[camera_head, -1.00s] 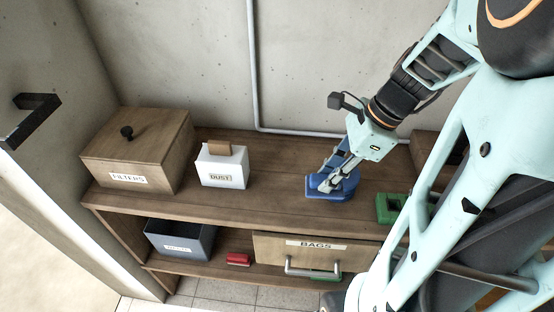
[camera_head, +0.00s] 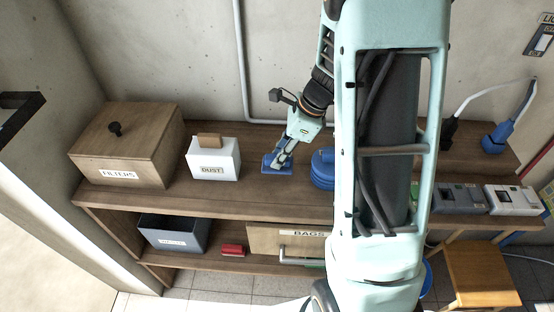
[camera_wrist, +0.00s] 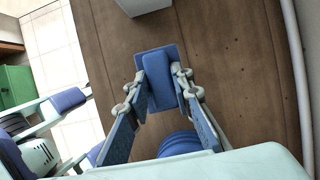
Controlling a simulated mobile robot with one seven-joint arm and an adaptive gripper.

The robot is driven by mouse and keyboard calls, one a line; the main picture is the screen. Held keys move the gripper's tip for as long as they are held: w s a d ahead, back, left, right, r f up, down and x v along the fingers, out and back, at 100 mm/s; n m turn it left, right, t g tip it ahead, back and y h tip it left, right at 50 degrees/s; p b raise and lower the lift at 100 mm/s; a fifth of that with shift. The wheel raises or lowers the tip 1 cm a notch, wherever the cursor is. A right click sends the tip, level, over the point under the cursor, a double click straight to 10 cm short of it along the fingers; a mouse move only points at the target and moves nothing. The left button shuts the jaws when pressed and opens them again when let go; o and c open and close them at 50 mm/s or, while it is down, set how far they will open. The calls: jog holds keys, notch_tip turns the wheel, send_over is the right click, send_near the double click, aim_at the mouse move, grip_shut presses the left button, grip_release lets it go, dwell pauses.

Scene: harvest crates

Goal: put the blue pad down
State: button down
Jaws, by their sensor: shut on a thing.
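The blue pad (camera_head: 272,169) is a flat blue plate with a raised block. My gripper (camera_head: 284,159) is shut on that block, with a finger on each side. The wrist view shows the pad (camera_wrist: 158,62) between the fingertips of my gripper (camera_wrist: 160,84). The pad is over the wooden shelf top (camera_head: 240,190), right of the white DUST box (camera_head: 228,158) and left of a round blue object (camera_head: 322,170). I cannot tell whether the pad touches the wood or hangs just above it.
A wooden FILTERS box (camera_head: 150,150) stands at the far left. Below are a grey bin (camera_head: 172,238), a red block (camera_head: 232,250) and the BAGS drawer (camera_head: 285,239). My arm hides part of the right side. Bare wood lies between pad and DUST box.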

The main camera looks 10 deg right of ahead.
jog(key=shift+w+a+f, duration=0.2)
jog(key=shift+w+f, duration=0.1)
jog(key=shift+f, duration=1.55)
jog(key=shift+f, duration=0.25)
jog(key=c, duration=1.7)
grip_release()
jog(key=shift+r, duration=0.1)
jog(key=shift+r, duration=0.1)
